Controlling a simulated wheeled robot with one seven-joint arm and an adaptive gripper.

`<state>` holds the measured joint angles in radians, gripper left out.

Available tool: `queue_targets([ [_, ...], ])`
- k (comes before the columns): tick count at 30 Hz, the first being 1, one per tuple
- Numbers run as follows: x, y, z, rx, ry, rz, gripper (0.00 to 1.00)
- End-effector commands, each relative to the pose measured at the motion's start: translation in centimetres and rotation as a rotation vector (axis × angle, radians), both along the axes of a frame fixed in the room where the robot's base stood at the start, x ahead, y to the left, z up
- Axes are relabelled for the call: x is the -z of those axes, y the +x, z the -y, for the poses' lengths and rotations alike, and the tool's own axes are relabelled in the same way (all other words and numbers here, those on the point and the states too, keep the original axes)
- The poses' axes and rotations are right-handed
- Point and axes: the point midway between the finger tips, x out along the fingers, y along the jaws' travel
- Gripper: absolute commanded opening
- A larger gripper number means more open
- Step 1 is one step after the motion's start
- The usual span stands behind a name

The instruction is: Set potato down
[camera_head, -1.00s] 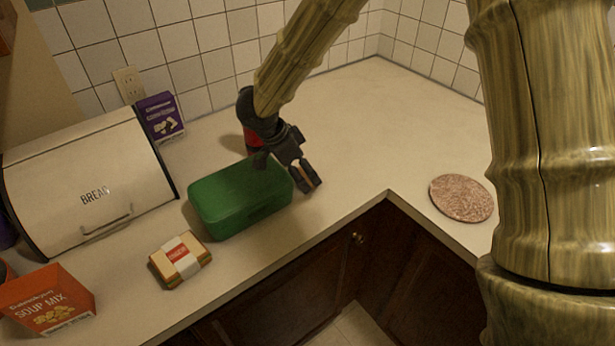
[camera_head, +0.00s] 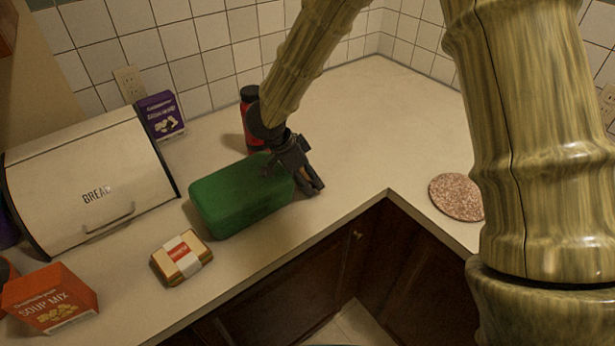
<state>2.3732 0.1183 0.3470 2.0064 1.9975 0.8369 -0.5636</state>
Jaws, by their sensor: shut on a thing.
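My gripper (camera_head: 312,186) is low over the counter, right beside the right end of the green box. Its fingers are shut on the potato (camera_head: 304,178), of which only a small brown patch shows between them. The rest of the potato is hidden by the fingers. I cannot tell whether the potato touches the counter (camera_head: 390,130).
The green box (camera_head: 235,197) is close left of my gripper, with a red and black bottle (camera_head: 249,118) behind. A wrapped sandwich (camera_head: 182,257), soup mix box (camera_head: 48,299), bread bin (camera_head: 90,185) and purple box (camera_head: 160,116) stand left. A round speckled mat (camera_head: 455,197) lies right; counter between is clear.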

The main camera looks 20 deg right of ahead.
Motion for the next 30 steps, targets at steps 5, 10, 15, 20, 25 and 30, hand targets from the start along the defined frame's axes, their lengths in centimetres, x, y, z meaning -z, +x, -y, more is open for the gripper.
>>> queue_targets([
  [5, -0.2, 0.0, 0.0, 0.001, 0.001, 0.001, 0.43],
  [10, -2.0, 0.1, 0.0, 0.0, 0.003, 0.004, 0.43],
  [15, -5.0, 0.1, 0.0, 0.001, 0.004, 0.003, 0.43],
  [20, -7.6, 0.1, 0.0, 0.0, 0.003, 0.003, 0.43],
  [25, -9.4, 0.0, 0.0, 0.001, 0.001, 0.001, 0.43],
  [30, -10.0, 0.0, 0.0, 0.0, 0.001, 0.0, 0.43],
])
